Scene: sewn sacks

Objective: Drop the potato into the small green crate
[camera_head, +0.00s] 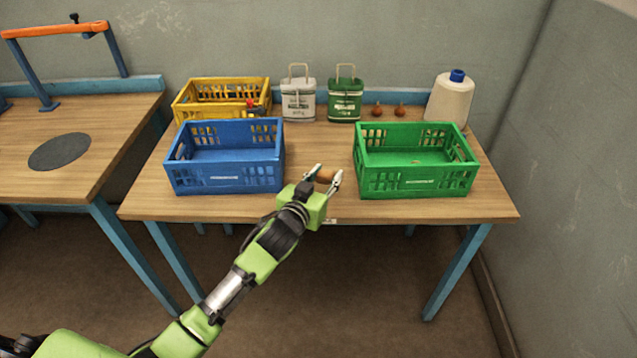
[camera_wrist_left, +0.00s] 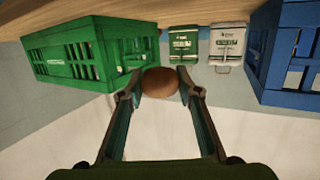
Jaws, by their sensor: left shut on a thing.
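The potato (camera_head: 325,175) is brown and oval. My left gripper (camera_head: 326,174) is shut on it, between the blue and green crates near the table's front edge. The left wrist view shows the potato (camera_wrist_left: 159,81) held between both fingertips of the left gripper (camera_wrist_left: 158,84). The green crate (camera_head: 415,183) stands on the right of the table, to the right of the gripper and apart from it. Its floor looks mostly bare. It also shows at the upper left of the left wrist view (camera_wrist_left: 75,62). My right gripper is not in view.
A blue crate (camera_head: 228,178) stands left of the gripper, with a yellow crate (camera_head: 200,91) behind it. A white sack (camera_head: 297,103), a green sack (camera_head: 345,103), two small brown items (camera_head: 388,110) and a blue-capped bottle (camera_head: 449,100) stand along the back.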

